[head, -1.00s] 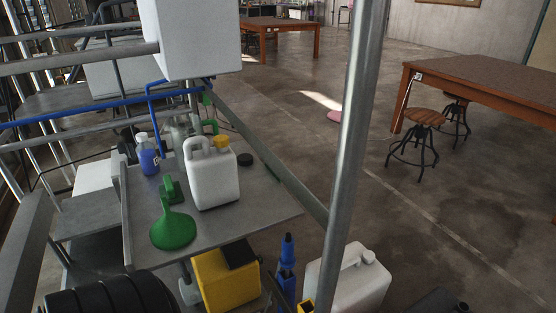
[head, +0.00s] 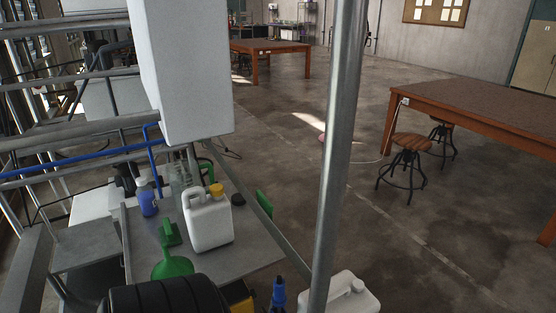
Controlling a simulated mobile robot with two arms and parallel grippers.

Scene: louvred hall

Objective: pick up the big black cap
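The big black cap (head: 238,200) appears as a small dark disc lying on the grey tabletop (head: 245,253), just right of the white jug (head: 208,219) with a yellow cap. It is partly close behind the jug's shoulder, and nothing of mine touches it. Neither my left nor my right gripper shows in the head view, so their state is hidden.
A green funnel (head: 173,262) and a blue bottle (head: 147,198) stand on the same table. A metal post (head: 338,150) rises right of it. A white canister (head: 352,292) is below. A white box (head: 180,75) hangs over the table's back. Open floor lies to the right.

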